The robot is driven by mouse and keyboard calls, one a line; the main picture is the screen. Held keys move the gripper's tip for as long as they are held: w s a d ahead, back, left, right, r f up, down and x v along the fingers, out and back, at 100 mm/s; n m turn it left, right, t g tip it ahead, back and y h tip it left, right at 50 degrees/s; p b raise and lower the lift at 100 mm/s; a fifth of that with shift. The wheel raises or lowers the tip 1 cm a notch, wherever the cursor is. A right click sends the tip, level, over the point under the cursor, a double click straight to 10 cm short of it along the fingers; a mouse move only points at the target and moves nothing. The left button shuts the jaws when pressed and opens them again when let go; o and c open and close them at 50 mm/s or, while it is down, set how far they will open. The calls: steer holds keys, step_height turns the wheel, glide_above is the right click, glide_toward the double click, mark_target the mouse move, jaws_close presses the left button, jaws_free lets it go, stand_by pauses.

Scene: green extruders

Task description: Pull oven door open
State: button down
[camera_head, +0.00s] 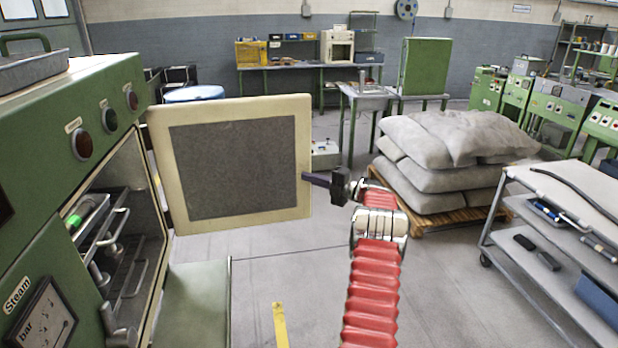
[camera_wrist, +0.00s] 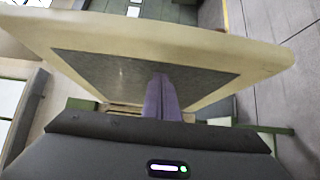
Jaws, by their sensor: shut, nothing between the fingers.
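The oven door (camera_head: 236,165), a cream slab with a dark grey inner panel, stands swung wide open from the green oven (camera_head: 60,130) in the head view. The oven's cavity shows wire racks inside. My gripper (camera_head: 306,177) is at the door's right, free edge, and its dark fingertips meet or nearly meet that edge. In the wrist view the door (camera_wrist: 185,38) spans the upper part, and my gripper's purple fingers (camera_wrist: 162,85) are together in front of the grey panel. I cannot tell whether they touch it. The gripper is shut and empty.
A rolling cart (camera_head: 575,190) with shelves stands at the right. Grey sacks (camera_head: 455,150) are piled on a wooden pallet (camera_head: 450,220) behind my arm. Work tables (camera_head: 290,66) stand at the back. The floor (camera_head: 290,270) in front of the door is clear.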

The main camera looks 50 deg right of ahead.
steer(key=s+d, duration=0.6)
steer(key=s, duration=0.2)
steer(key=shift+s, duration=0.3)
stand_by(0.6)
